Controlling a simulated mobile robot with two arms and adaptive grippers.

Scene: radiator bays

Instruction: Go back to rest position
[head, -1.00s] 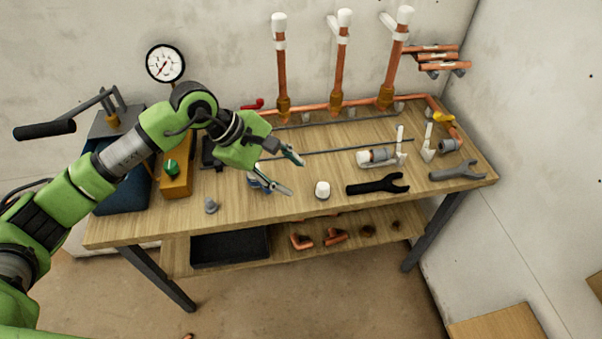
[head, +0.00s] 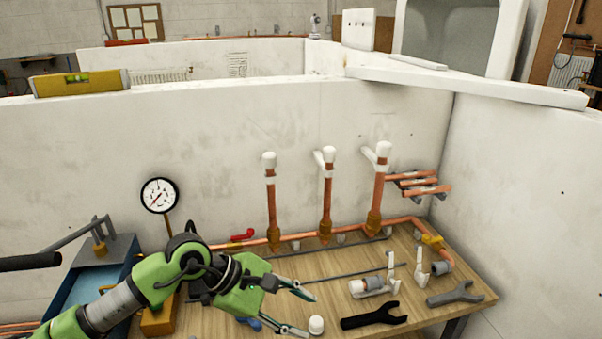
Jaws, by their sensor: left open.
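My left gripper (head: 306,314) is open and empty, above the wooden workbench (head: 290,262). Its fingers point right, near a small white cap (head: 316,325) on the bench. I cannot tell whether they touch the cap. My left arm comes in from the lower left and covers the bench's left part. My right gripper is not in view.
A black wrench (head: 374,316), a grey wrench (head: 455,294) and a white-and-grey fitting (head: 368,286) lie on the right half. Copper pipes (head: 326,206) with white caps rise along the back wall. A pressure gauge (head: 159,195) stands behind my arm.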

